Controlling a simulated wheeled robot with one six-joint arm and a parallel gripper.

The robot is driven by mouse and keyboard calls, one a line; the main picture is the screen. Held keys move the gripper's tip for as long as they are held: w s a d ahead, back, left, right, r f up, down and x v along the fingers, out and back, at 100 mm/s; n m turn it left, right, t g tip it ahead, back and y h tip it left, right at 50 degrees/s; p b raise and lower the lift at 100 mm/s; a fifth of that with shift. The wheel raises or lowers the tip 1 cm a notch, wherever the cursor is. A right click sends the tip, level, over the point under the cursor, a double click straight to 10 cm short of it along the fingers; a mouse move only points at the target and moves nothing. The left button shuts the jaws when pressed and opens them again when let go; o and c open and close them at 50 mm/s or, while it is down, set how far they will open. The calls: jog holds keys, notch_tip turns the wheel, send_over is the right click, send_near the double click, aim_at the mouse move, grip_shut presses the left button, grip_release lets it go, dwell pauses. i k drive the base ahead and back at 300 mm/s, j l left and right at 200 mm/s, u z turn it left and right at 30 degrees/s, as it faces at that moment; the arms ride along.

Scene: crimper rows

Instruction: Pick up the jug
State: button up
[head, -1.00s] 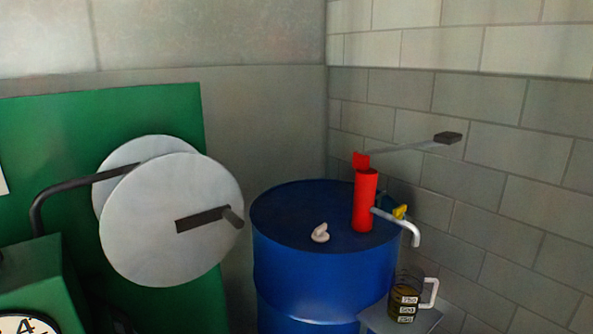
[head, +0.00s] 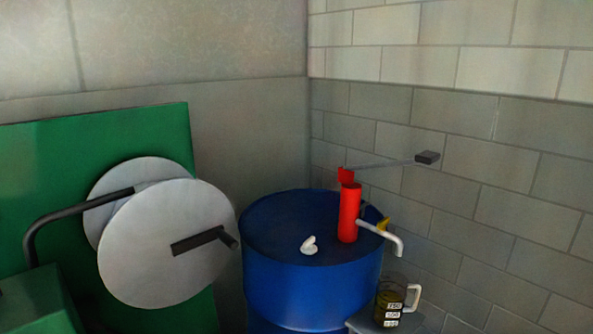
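The jug (head: 391,302) is a clear measuring jug with a white handle on its right side and white volume labels on its front. It holds dark yellow-brown liquid in its lower part. It stands upright on a small grey shelf (head: 362,327) at the bottom right of the head view, below a white spout (head: 388,237). My gripper is not in view.
A blue drum (head: 310,285) stands left of the jug. On its top are a red pump (head: 349,213) with a long grey lever (head: 385,163) and a white cap (head: 309,245). A green machine (head: 160,125) with grey discs is at left. A block wall stands behind.

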aim_at(397, 300)
jog(key=i+z, duration=0.4)
jog(key=i+j+z, duration=0.25)
jog(key=z, duration=0.15)
jog(key=i+j+z, duration=0.25)
jog(key=z, duration=0.15)
